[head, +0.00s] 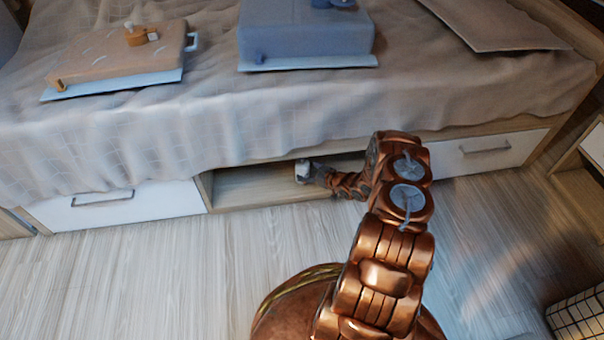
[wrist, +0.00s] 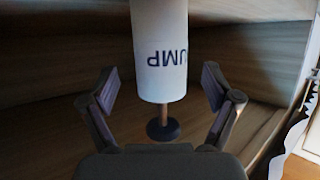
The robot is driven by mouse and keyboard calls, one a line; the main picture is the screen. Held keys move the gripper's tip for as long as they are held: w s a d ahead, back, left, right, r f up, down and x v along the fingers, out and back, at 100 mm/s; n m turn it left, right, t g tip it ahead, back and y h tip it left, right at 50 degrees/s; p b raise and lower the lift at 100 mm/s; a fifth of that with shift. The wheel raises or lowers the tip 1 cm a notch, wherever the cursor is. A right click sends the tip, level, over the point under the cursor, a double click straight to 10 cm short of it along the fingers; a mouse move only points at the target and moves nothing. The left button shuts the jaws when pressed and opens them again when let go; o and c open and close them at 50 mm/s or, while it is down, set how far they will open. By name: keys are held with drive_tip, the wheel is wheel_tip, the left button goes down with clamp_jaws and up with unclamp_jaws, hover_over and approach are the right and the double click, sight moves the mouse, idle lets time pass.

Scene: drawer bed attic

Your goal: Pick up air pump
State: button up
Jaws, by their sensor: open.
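The air pump is a white cylinder with dark letters ending in "UMP" in the wrist view (wrist: 160,50). A thin brown stem ends in a dark round foot or knob below it. My gripper (wrist: 158,88) is open, with one finger on each side of the cylinder's near end and a gap to each. In the head view, my gripper reaches into the open compartment under the bed, where the small white pump (head: 302,171) shows at its end. The fingers are too small to make out there.
The open wooden compartment (head: 240,188) has a white drawer (head: 140,207) on its left and another (head: 488,153) on its right. Its roof and walls are close around my gripper. Cases (head: 305,35) lie on the bed above.

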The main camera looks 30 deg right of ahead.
sight(308, 171)
drive_tip(key=b+x, duration=0.1)
drive_tip(key=x, duration=0.2)
drive_tip(key=shift+w+f, duration=0.1)
drive_tip(key=shift+c, duration=0.3)
drive_tip(key=c, duration=1.3)
